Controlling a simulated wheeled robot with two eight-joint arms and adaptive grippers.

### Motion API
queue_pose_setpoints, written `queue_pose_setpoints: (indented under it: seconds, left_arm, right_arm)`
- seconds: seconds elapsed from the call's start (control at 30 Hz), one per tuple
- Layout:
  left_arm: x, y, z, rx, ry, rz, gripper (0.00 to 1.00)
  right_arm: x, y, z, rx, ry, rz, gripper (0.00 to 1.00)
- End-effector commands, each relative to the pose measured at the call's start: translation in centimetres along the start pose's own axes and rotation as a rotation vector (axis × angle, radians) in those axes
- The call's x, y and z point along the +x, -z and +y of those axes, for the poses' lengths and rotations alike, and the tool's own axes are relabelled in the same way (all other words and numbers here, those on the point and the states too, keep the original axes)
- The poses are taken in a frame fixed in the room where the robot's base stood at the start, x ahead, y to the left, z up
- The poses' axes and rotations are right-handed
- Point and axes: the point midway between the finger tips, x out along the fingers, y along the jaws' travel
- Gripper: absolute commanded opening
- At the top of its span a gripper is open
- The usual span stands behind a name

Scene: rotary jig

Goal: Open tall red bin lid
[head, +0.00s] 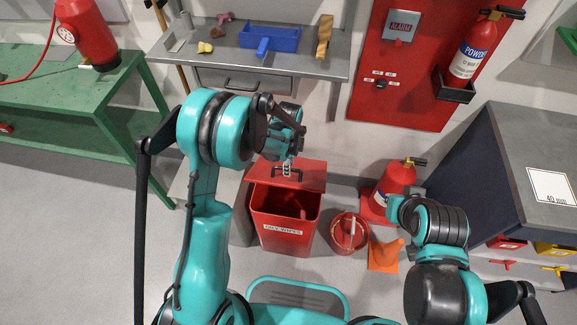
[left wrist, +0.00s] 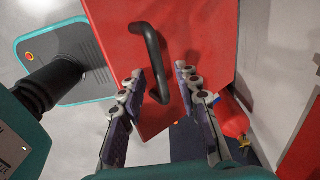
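The tall red bin (head: 284,235), labelled OILY WIPES, stands on the floor in the middle of the head view. Its red lid (head: 312,178) is raised at a tilt, and the bin's dark inside shows below it. The lid has a black handle (head: 275,170). My left gripper (head: 289,164) is at the lid, by the handle. In the left wrist view, the black handle (left wrist: 153,62) lies between the spread fingers of the left gripper (left wrist: 159,85), with gaps visible on both sides. The right arm shows at the right, but its gripper cannot be made out.
A red bucket (head: 349,234), an orange cone (head: 384,256) and a red extinguisher (head: 396,181) stand right of the bin. A grey bench (head: 330,68) with a blue tray (head: 270,38) is behind. A green table (head: 70,90) is at left, a grey cabinet (head: 505,125) at right.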

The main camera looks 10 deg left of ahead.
Motion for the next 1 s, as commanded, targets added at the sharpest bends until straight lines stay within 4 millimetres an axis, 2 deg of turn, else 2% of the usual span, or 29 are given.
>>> queue_pose_setpoints:
  seconds: [0.17, 0.2, 0.3, 0.33, 0.53, 0.63, 0.8, 1.0]
  left_arm:
    - [0.0, 0.0, 0.0, 0.0, 0.0, 0.0, 0.33]
    - [0.0, 0.0, 0.0, 0.0, 0.0, 0.0, 0.3]
    - [0.0, 0.0, 0.0, 0.0, 0.0, 0.0, 0.04]
    - [0.0, 0.0, 0.0, 0.0, 0.0, 0.0, 0.0]
    - [-0.1, 0.0, -0.1, 0.0, 0.0, 0.0, 0.0]
    - [-0.8, 0.0, -0.9, -0.001, 0.001, 0.0, 0.0]
    - [-3.3, 0.0, -4.3, -0.001, 0.003, 0.0, 0.0]
    - [-4.8, 0.0, -7.8, -0.001, 0.004, 0.0, 0.0]
  right_arm:
    - [0.0, 0.0, 0.0, -0.001, 0.0, 0.0, 0.0]
    - [0.0, 0.0, 0.0, -0.001, 0.0, 0.0, 0.0]
    - [0.0, 0.0, 0.0, -0.001, 0.0, 0.0, 0.0]
    - [0.0, 0.0, 0.0, -0.001, 0.0, 0.0, 0.0]
    - [-0.1, 0.1, 0.0, -0.001, 0.0, 0.0, 0.0]
    - [-0.4, 0.3, 0.0, -0.001, 0.0, 0.0, 0.0]
    - [-1.5, 1.1, 0.0, -0.001, 0.0, 0.0, 0.0]
    - [-2.0, 1.5, 0.0, -0.001, 0.0, 0.0, 0.0]
